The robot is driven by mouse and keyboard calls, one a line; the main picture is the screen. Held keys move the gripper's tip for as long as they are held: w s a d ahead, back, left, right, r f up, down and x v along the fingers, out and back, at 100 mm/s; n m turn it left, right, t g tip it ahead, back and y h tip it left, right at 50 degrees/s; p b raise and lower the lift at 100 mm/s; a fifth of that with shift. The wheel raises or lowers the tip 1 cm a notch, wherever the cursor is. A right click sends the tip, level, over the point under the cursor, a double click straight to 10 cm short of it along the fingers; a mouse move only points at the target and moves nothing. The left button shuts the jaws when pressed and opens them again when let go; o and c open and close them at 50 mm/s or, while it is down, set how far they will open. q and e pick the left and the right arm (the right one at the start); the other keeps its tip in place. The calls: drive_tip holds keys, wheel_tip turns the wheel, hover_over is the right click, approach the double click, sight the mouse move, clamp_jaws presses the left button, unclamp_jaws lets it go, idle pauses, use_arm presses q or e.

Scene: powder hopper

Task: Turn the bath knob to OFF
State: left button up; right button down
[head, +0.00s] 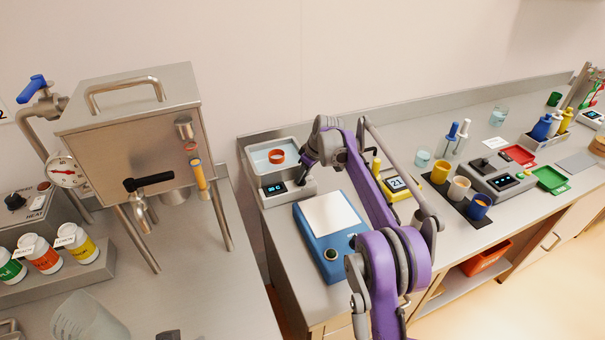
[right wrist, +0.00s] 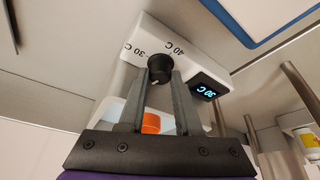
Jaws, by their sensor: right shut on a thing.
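The water bath (head: 258,172) stands at the left end of the right-hand bench, with an orange ring (head: 277,156) in its basin. Its front display (head: 273,189) is lit. My right gripper (right wrist: 160,80) is shut on the knob, one finger on each side. In the head view my right gripper (head: 304,172) hides the knob. My left gripper is not in view.
A blue scale (head: 331,232) lies in front of the bath, under my right arm. A yellow device (head: 397,185) and several cups stand to the right. A steel hopper (head: 135,130) stands on the left bench, with a gap between the benches.

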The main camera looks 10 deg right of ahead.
idle(0.4)
drive_tip(key=c, duration=0.6)
unclamp_jaws()
